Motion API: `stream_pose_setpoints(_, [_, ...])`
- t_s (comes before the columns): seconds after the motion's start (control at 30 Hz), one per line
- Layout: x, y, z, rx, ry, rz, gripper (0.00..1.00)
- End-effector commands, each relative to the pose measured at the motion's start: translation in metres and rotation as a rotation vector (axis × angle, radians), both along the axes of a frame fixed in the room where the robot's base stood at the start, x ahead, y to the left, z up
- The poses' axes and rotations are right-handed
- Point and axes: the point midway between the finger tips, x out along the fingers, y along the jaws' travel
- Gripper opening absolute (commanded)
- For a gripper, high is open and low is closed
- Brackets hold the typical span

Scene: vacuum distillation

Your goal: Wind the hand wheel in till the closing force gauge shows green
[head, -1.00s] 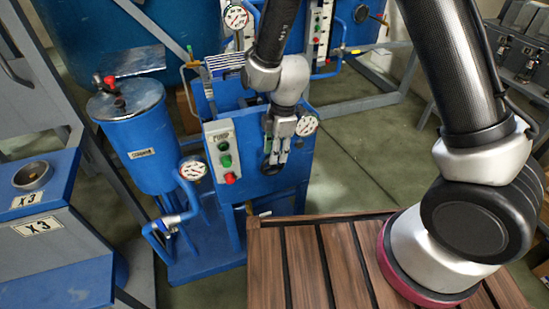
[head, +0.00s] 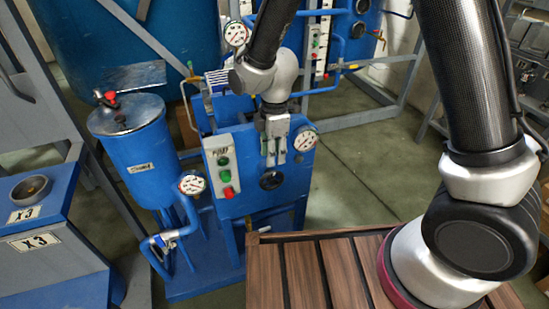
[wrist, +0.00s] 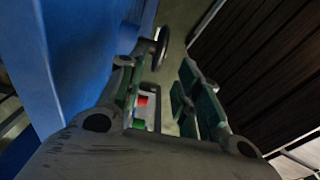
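The dark round hand wheel (head: 271,181) is on the front of the blue pump cabinet (head: 285,208). My gripper (head: 274,160) is just above it in the head view, fingers pointing down at it. In the wrist view the two fingers (wrist: 160,95) are apart with nothing held, and the wheel (wrist: 161,48) shows edge-on beyond the left fingertip. A white round gauge (head: 305,138) sits at the cabinet's upper right. Another gauge (head: 192,184) stands left of the cabinet. Neither carries a label I can read, and their needles and colours are too small to tell.
A control panel (head: 222,168) with a green and a red button is left of the wheel. A blue cylinder tank (head: 145,165) and pipes stand further left. A slatted wooden surface (head: 300,270) lies in front, below the wheel. Green floor is open to the right.

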Motion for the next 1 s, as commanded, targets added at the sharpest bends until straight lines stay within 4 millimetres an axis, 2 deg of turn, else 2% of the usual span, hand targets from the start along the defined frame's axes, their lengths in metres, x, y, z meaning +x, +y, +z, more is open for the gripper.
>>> stream_pose_setpoints(0.1, [-0.003, 0.008, -0.014, -0.033, -0.013, 0.004, 0.34])
stream_pose_setpoints(0.17, [-0.003, 0.008, -0.02, -0.035, -0.013, 0.001, 0.34])
stream_pose_setpoints(0.4, [-0.003, 0.007, -0.059, -0.035, -0.012, 0.0, 0.34])
stream_pose_setpoints(0.6, [-0.002, 0.008, -0.084, -0.033, -0.015, 0.0, 0.34])
stream_pose_setpoints(0.93, [-0.002, 0.008, -0.089, -0.031, -0.016, 0.001, 0.34])
stream_pose_setpoints(0.97, [-0.002, 0.008, -0.089, -0.031, -0.016, 0.001, 0.32])
stream_pose_setpoints(1.0, [-0.002, 0.008, -0.089, -0.031, -0.016, 0.001, 0.25])
